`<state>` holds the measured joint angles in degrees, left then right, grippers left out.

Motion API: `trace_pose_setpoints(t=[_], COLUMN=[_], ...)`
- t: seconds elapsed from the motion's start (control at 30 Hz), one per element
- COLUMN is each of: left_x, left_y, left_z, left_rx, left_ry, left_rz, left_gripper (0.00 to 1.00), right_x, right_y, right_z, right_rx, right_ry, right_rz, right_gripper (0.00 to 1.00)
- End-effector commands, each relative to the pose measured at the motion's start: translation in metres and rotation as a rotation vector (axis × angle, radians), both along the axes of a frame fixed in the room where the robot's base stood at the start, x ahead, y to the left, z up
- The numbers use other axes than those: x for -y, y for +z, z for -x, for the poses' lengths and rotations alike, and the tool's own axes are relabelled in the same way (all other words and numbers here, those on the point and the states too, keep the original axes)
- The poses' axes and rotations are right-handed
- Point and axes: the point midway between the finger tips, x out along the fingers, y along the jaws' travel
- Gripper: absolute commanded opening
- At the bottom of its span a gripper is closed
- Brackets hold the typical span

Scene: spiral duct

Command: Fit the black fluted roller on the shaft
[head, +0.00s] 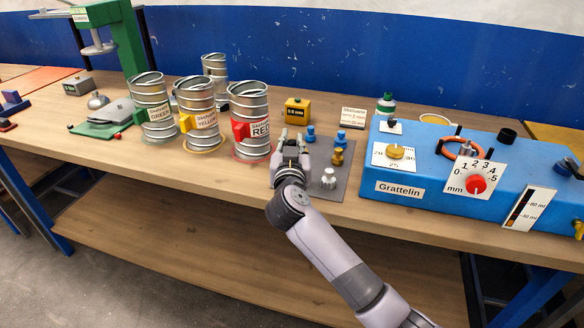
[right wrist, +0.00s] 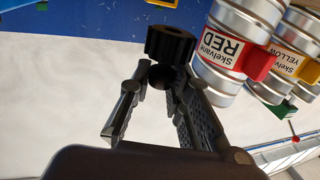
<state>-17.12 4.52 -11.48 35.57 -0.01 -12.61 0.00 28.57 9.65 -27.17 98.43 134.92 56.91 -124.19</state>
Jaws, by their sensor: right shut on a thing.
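The black fluted roller (right wrist: 170,42) is at the fingertips of my right gripper (right wrist: 160,78) in the right wrist view. The gripper is shut on its narrower rounded end, and the fluted end stands out beyond the tips. In the head view my right gripper (head: 291,146) is over the left part of the grey mat, beside the red-labelled can; the roller is mostly hidden there. The blue Grattelin machine (head: 430,166) stands at the right. A dark upright pin (head: 458,131) shows on its top; I cannot tell whether it is the shaft. My left gripper is not in view.
The grey mat (head: 352,178) bears blue, yellow and silver small parts. The RED can (head: 251,150), YELLOW can (head: 203,138) and GREEN can (head: 156,130) stand close on the left. A yellow block (head: 297,112) and an orange ring (head: 464,148) also show.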

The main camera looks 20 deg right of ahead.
Motion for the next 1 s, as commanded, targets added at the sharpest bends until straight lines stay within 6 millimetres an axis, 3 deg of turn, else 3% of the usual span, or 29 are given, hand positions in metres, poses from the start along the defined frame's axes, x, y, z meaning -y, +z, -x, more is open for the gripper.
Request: trace_pose_setpoints(t=[0.17,0.47,0.87,0.9,1.0], left_x=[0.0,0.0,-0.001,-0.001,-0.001], left_y=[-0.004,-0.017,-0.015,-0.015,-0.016], left_z=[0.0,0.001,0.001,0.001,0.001], left_rx=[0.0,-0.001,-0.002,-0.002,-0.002], left_ry=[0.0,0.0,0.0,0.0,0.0], left_rz=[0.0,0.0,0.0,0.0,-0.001], left_gripper=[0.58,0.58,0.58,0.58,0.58], right_x=[0.0,0.0,0.0,0.0,0.0], right_y=[-0.016,-0.063,-0.066,-0.067,-0.067], right_z=[0.0,0.0,0.0,0.0,0.0], right_rx=[-0.001,-0.001,0.0,0.0,0.0], right_ry=[0.0,0.0,0.0,0.0,0.0], right_rz=[0.001,0.001,0.0,0.0,0.0], right_gripper=[0.0,0.0,0.0,0.19,0.26])
